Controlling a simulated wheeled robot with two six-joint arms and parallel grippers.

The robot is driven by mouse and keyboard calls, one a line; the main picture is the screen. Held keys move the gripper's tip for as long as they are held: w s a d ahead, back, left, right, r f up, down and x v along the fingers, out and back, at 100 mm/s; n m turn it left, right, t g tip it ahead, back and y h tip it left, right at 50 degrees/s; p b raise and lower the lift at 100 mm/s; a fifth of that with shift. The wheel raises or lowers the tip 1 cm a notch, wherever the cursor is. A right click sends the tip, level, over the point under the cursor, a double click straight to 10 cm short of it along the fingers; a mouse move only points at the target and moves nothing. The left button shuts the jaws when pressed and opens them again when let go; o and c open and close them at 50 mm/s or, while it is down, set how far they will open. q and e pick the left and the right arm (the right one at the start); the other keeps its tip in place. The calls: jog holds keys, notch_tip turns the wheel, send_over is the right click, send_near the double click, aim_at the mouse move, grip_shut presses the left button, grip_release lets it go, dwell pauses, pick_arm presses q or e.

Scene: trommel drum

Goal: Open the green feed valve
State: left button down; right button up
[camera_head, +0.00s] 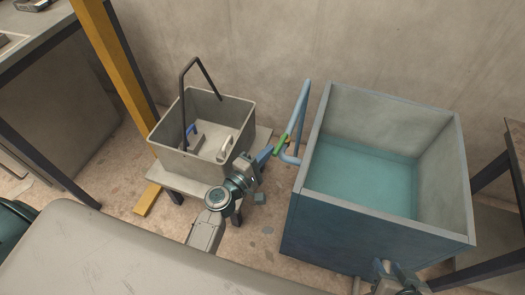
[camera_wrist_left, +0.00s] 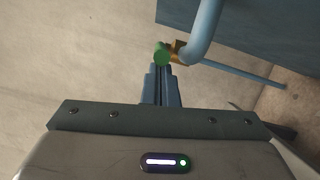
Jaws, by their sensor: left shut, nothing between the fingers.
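The green feed valve handle (camera_head: 281,143) is on the blue pipe (camera_head: 301,105) at the left side of the water tank. In the left wrist view the green handle (camera_wrist_left: 161,53) is seen end-on, beside a brass-coloured valve body (camera_wrist_left: 178,50) on the pipe. My left gripper (camera_head: 267,153) is shut and empty, its fingertips close to the handle's lower left end. In the wrist view its fingertips (camera_wrist_left: 161,70) lie right below the green end; I cannot tell whether they touch. My right gripper (camera_head: 394,270) is at the bottom right, its fingers apart, far from the valve.
The blue-grey tank (camera_head: 378,233) holds teal water and stands right of the valve. A grey bin (camera_head: 182,168) with a dark handle and some items inside sits on a low stand to the left. A yellow post (camera_head: 113,65) rises behind it. Floor shows between bin and tank.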

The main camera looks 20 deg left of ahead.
pick_arm(q)
jog(key=shift+s+d, duration=0.15)
jog(key=shift+d, duration=0.15)
pick_arm(e)
jog(key=shift+a+f, duration=0.1)
jog(key=shift+a, duration=0.05)
jog(key=shift+w+t, duration=0.1)
jog(key=shift+t, duration=0.2)
